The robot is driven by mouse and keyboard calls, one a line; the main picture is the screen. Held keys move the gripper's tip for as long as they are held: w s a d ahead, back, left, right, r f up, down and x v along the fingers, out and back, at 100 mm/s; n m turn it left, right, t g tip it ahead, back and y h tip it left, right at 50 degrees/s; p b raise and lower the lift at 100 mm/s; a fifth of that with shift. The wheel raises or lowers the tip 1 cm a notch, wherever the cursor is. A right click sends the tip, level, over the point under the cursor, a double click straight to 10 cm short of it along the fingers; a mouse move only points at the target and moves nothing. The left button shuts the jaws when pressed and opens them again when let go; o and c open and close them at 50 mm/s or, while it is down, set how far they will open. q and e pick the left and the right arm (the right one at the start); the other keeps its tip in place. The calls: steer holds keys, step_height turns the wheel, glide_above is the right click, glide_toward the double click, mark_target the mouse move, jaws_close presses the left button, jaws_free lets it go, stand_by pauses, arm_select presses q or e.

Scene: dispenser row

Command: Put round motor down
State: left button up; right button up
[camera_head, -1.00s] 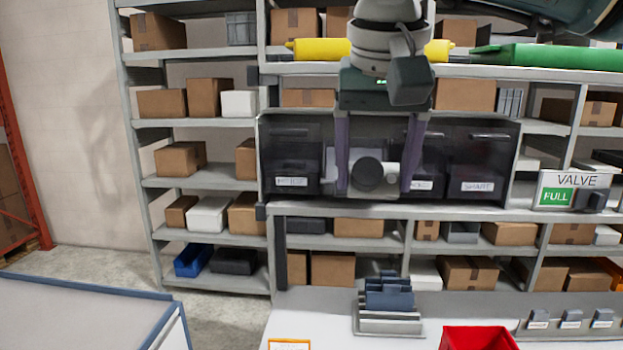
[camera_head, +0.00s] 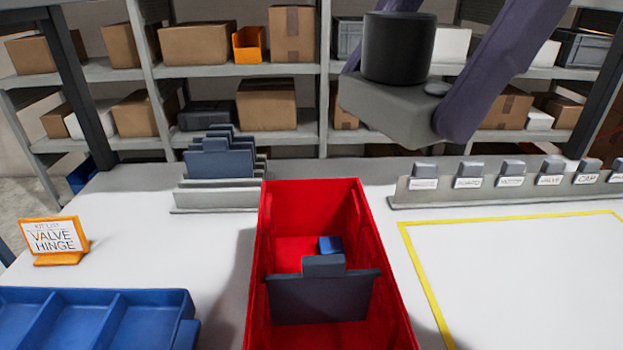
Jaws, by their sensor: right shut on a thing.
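The round motor (camera_head: 398,50) is a black cylinder on a grey block-shaped base. My right gripper (camera_head: 440,80) is shut on it, with purple fingers on either side of the grey base. It is held up in the air, above the back of the white table and to the right of the red bin (camera_head: 385,275). The red bin stands on the table at the middle, with a dark divider (camera_head: 320,297) across it and a small blue piece (camera_head: 331,245) inside. My left gripper is not in view.
A blue compartment tray (camera_head: 80,318) lies at the front left, below a "VALVE HINGE" sign (camera_head: 55,237). A rack of dark dividers (camera_head: 222,165) stands behind. A labelled strip (camera_head: 480,192) runs along the back right. The yellow-outlined area (camera_head: 520,255) is empty.

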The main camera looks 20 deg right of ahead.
step_height(320, 180, down, 20)
steer(key=p, duration=0.1)
steer(key=shift+p, duration=0.35)
steer(key=shift+s, duration=0.1)
steer(key=shift+f+b, duration=0.65)
steer(key=shift+b, duration=0.2)
steer(key=o, duration=1.5)
steer(key=shift+o, duration=0.2)
steer(key=shift+r, duration=0.1)
